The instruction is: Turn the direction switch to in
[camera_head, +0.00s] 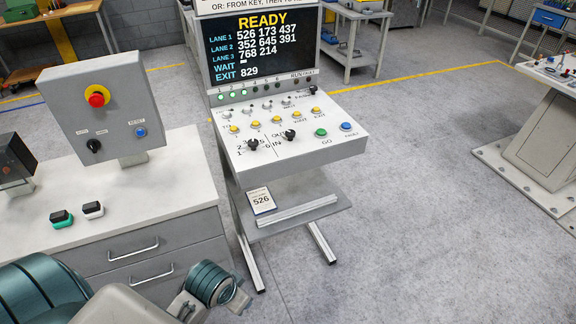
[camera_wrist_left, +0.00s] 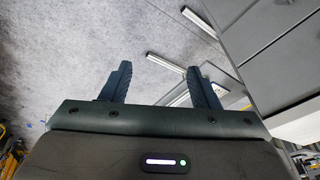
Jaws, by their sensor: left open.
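The direction switch (camera_head: 289,134) is a small black knob on the sloped panel of the grey console (camera_head: 350,148), beside the printed words OUT and IN. Which way its pointer faces is too small to tell. A second black knob (camera_head: 252,144) sits to its left, by printed numbers. My left arm comes in at the bottom left of the head view, below and in front of the console. My left gripper (camera_wrist_left: 160,84) is open and empty in the left wrist view, its two dark fingers apart above the floor, away from the switch. My right gripper is not in view.
A green button (camera_head: 321,133) and a blue button (camera_head: 347,126) lie right of the switch, yellow buttons behind it. The screen (camera_head: 264,48) reads READY. A grey box (camera_head: 105,110) with a red stop button stands left.

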